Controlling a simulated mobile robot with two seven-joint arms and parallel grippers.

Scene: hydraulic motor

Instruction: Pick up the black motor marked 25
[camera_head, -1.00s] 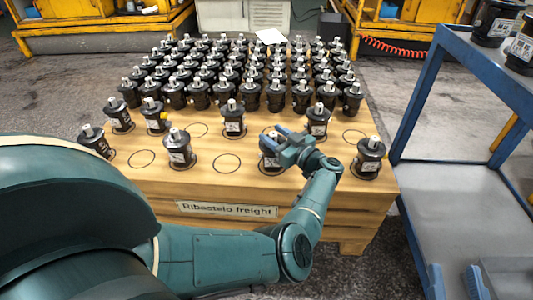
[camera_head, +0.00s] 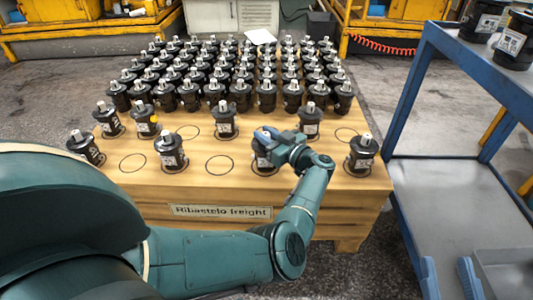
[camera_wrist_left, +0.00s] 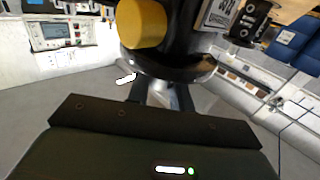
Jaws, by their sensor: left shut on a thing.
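My left gripper (camera_head: 272,142) is shut on the top of a black motor (camera_head: 262,162) in the front row on the wooden crate (camera_head: 300,195). The gripper hides part of this motor. It stands upright at its drawn circle; whether it is lifted is not clear. In the left wrist view the held motor (camera_wrist_left: 185,55) fills the top middle, with a yellow cylindrical part (camera_wrist_left: 142,22) and its metal shaft near the jaws. A label shows there, but I cannot read a 25. My right gripper is not in view.
Other black motors stand close on both sides, one at the right (camera_head: 361,155), one at the left (camera_head: 171,153). Dense rows (camera_head: 240,95) fill the back of the crate. A blue trolley (camera_head: 405,95) stands at the right. Some drawn circles (camera_head: 219,164) are empty.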

